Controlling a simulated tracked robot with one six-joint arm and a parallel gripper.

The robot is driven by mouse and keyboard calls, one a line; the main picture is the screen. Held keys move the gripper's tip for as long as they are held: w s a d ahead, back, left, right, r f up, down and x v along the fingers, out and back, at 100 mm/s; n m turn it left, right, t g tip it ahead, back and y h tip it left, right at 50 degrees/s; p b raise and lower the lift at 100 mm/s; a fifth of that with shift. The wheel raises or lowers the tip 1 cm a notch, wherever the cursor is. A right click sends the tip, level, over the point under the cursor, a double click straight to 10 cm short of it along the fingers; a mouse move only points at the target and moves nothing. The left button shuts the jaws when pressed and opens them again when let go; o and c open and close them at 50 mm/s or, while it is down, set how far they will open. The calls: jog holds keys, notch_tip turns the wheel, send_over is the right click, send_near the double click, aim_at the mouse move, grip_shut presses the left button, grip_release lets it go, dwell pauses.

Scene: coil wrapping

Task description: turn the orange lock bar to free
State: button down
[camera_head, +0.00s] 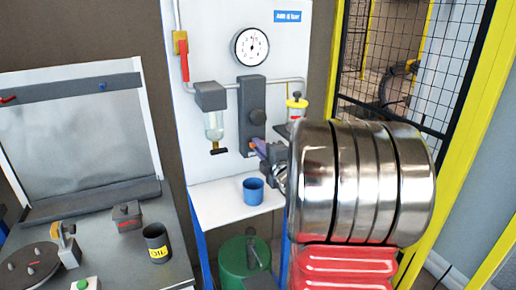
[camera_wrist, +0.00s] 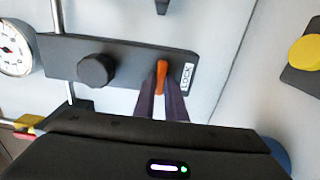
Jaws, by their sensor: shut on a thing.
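The orange lock bar (camera_wrist: 161,68) sits on the dark valve plate (camera_wrist: 125,62), beside the white LOCK label (camera_wrist: 188,78) in the wrist view. My gripper (camera_wrist: 162,92) has its two dark fingers close on either side of the bar, shut on it. In the head view my gripper (camera_head: 257,147) reaches the lower end of the dark valve block (camera_head: 251,100). The bar is mostly hidden there by the fingers. A round black knob (camera_wrist: 96,70) is on the same plate.
A gauge (camera_head: 250,47) is above the block. A blue cup (camera_head: 253,190) stands on the white shelf (camera_head: 228,207) below. Yellow-framed mesh fencing (camera_head: 425,75) is at right.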

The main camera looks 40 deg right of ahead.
jog(key=shift+a+f, duration=0.2)
jog(key=c, duration=2.2)
grip_release()
jog(key=o, duration=0.4)
jog(key=shift+d+r, duration=0.1)
jog(key=v, duration=1.3)
jog(key=shift+s, duration=0.35)
